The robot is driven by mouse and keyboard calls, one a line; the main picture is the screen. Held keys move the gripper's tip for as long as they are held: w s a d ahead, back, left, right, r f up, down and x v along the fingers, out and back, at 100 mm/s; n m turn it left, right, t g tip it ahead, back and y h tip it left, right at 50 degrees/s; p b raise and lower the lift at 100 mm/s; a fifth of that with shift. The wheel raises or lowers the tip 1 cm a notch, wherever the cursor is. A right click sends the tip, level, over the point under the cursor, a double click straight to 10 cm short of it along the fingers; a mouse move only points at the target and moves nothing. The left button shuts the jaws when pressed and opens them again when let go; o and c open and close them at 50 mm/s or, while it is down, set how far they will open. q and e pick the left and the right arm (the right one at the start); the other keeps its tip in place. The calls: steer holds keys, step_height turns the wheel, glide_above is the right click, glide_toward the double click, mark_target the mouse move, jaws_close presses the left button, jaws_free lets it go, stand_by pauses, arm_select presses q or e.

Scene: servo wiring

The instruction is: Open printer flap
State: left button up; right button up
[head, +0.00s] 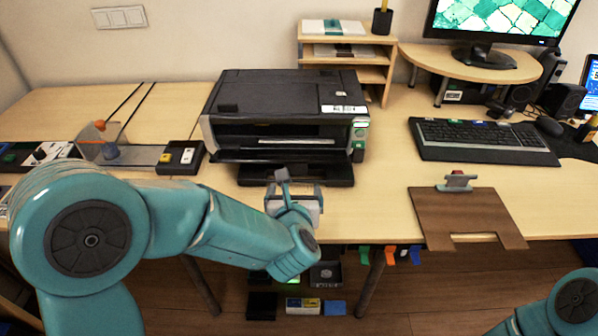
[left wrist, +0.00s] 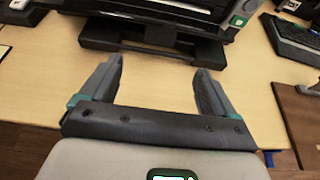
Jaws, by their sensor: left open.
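The black printer (head: 280,95) stands on the desk against the wall side. Below its front opening a dark flap-like panel (head: 280,156) juts outward, and a low black tray (head: 295,176) sits under it. In the left wrist view the printer's lower front tray (left wrist: 150,38) shows at the top. My left gripper (head: 298,184) is in front of the printer, near the desk's front edge. In the left wrist view its two fingers (left wrist: 160,68) are spread wide, with only bare desk between them and a gap to the printer. My right gripper is out of view.
A keyboard (head: 485,140) lies right of the printer, and a brown clipboard (head: 465,215) lies at the desk's front right. A small black box (head: 180,157) sits left of the printer. A wooden shelf (head: 345,58) stands behind it. Bare desk lies between printer and clipboard.

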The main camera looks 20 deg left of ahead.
mark_target(296, 171)
arm_select(q)
steer(key=x, duration=1.2)
steer(key=shift+w+a+f+p, duration=0.1)
steer(key=shift+w+f+p, duration=0.1)
steer(key=shift+p, duration=0.1)
